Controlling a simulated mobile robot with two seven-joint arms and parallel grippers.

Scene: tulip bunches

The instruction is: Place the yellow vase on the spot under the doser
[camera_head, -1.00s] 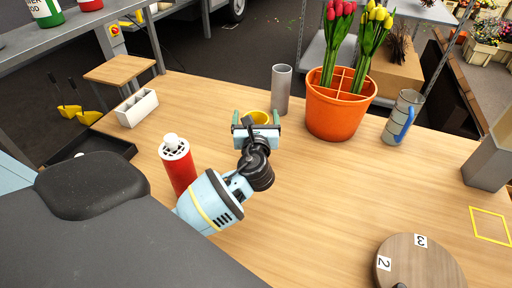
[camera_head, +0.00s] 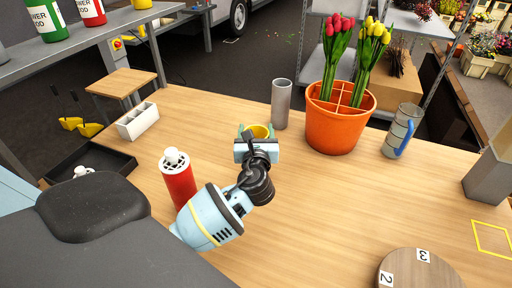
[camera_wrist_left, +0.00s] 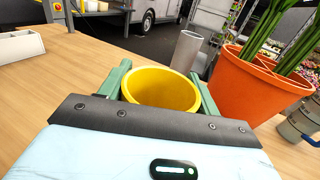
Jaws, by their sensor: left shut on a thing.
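The yellow vase (camera_head: 260,131) is between the fingers of my left gripper (camera_head: 257,139), near the middle of the table. In the left wrist view the vase (camera_wrist_left: 160,88) shows its open, empty-looking top, with a green finger on each side. My left gripper (camera_wrist_left: 160,92) is shut on it. The vase's base is hidden, so I cannot tell whether it touches the table. A yellow square outline (camera_head: 491,238) lies on the table at the far right, beside a grey angular fixture (camera_head: 490,172) cut by the picture edge. My right gripper is not in view.
An orange pot (camera_head: 338,128) with tulips, a grey cylinder (camera_head: 281,104) and a grey jug with blue handle (camera_head: 402,132) stand behind and right. A red bottle (camera_head: 178,180) is left of my arm. A round wooden disc (camera_head: 420,272) lies front right. The table's middle right is clear.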

